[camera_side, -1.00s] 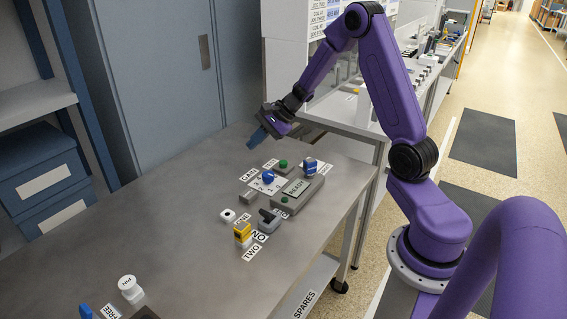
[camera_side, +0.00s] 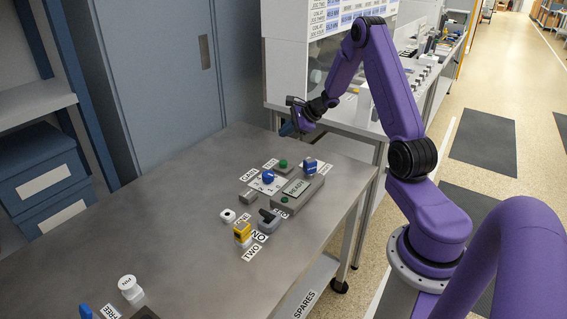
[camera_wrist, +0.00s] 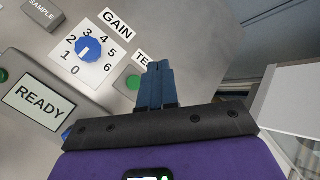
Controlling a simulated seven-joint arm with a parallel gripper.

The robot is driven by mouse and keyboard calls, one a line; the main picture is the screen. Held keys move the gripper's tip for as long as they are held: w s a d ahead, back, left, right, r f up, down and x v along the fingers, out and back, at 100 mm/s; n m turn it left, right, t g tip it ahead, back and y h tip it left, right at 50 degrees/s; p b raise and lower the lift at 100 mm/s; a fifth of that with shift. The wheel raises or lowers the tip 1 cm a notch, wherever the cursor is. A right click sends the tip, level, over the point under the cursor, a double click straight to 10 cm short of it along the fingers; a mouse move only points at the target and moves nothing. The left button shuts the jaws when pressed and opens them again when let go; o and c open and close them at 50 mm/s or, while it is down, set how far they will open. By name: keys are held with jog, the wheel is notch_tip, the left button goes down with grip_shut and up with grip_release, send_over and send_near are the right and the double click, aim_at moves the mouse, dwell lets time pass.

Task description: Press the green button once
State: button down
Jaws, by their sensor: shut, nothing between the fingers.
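A green button (camera_side: 283,163) sits on a small grey box toward the far end of the steel table. In the wrist view the green button (camera_wrist: 132,82) shows just left of my fingertips, beside a label reading "TE", the rest hidden by my fingers. A second green round part (camera_side: 284,199) is on the grey READY box (camera_side: 304,193); it also shows at the left edge of the wrist view (camera_wrist: 3,76). My gripper (camera_side: 287,130) is raised behind the button in the side view, apart from it. Its blue fingers (camera_wrist: 159,70) are together and empty.
A blue GAIN dial (camera_side: 268,177) on a white scale stands beside the button. A blue-and-white part (camera_side: 310,166), a yellow part (camera_side: 242,232), a dark grey part (camera_side: 268,218) and a white part (camera_side: 228,215) are nearby. The table's left half is mostly clear.

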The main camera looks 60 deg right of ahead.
aim_at(286, 163)
jog(key=shift+f, duration=4.35)
jog(key=shift+f, duration=0.1)
jog(key=shift+f, duration=0.35)
jog(key=shift+f, duration=0.5)
jog(key=shift+r, duration=0.95)
jog(key=shift+r, duration=2.5)
